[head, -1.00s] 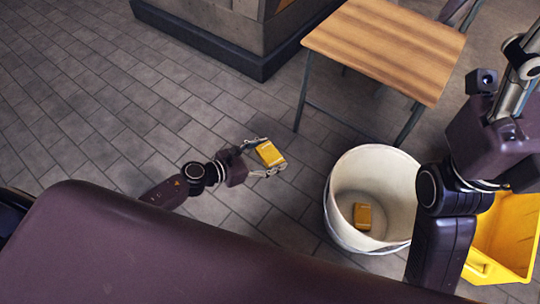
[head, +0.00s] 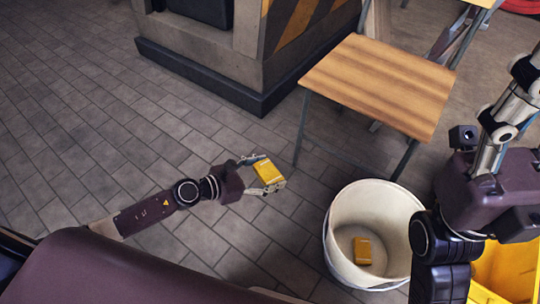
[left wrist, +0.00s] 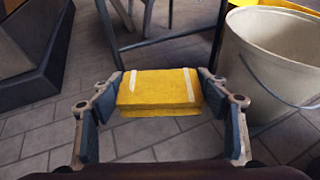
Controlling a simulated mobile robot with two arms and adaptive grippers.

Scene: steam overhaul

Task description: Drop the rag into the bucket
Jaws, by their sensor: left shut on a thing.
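My left gripper (head: 264,176) is shut on a yellow folded rag (head: 268,172), held above the tiled floor to the left of the bucket. In the left wrist view the rag (left wrist: 157,91) with pale stripes sits between the two fingers. The white bucket (head: 341,210) stands on the floor to the right of the left gripper, and its rim also shows in the left wrist view (left wrist: 270,55). Another yellow folded piece (head: 362,250) lies on the bucket's bottom. My right arm is at the right, and its fingers are not clearly seen.
A wooden-topped table (head: 380,85) with metal legs stands behind the bucket. A yellow container (head: 505,270) is right of the bucket, partly behind my right arm. A dark-based block (head: 215,80) stands at the back. The floor at left is clear.

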